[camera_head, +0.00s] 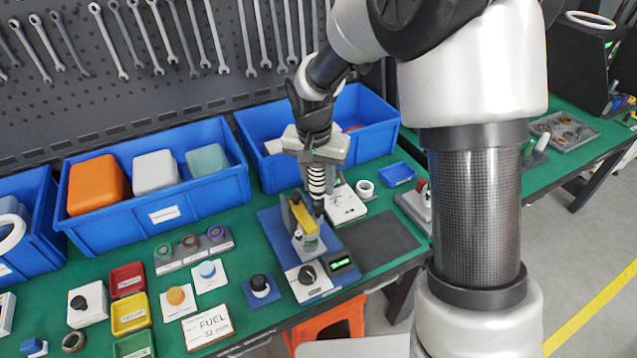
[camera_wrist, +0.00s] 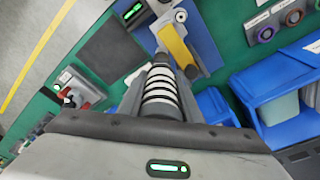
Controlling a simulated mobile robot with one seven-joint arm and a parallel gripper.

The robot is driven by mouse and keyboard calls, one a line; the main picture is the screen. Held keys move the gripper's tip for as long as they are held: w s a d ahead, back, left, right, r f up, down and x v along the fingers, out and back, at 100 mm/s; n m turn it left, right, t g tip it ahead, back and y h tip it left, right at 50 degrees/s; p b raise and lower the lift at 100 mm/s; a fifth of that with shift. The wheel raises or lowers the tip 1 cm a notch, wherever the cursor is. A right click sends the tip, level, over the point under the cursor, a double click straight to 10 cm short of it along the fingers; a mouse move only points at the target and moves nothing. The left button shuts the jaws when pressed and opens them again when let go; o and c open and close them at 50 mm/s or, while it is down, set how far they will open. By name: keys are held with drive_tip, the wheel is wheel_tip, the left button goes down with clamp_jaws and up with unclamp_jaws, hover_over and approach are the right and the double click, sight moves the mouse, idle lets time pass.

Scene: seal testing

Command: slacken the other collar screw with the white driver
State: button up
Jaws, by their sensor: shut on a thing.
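My gripper (camera_head: 317,160) is over the blue test stand, pointing down. It is shut on the white driver (camera_head: 317,178), whose handle has black rings. The driver also shows in the wrist view (camera_wrist: 162,92), reaching toward the yellow clamp arm. The yellow arm (camera_head: 303,217) stands on the blue stand (camera_head: 272,225), with a pale round part (camera_head: 308,243) under it. In the wrist view the yellow arm (camera_wrist: 178,45) lies just beyond the driver's dark end. The collar screws are too small to make out, and I cannot tell whether the driver tip touches one.
Blue bins (camera_head: 160,212) stand behind and left. A dark mat (camera_head: 375,240) lies clear to the right. A white roll (camera_head: 364,189) and small blue tray (camera_head: 397,174) are behind it.

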sight(319, 166)
drive_tip(key=shift+r+p, duration=1.4)
drive_tip(key=shift+r, duration=1.05)
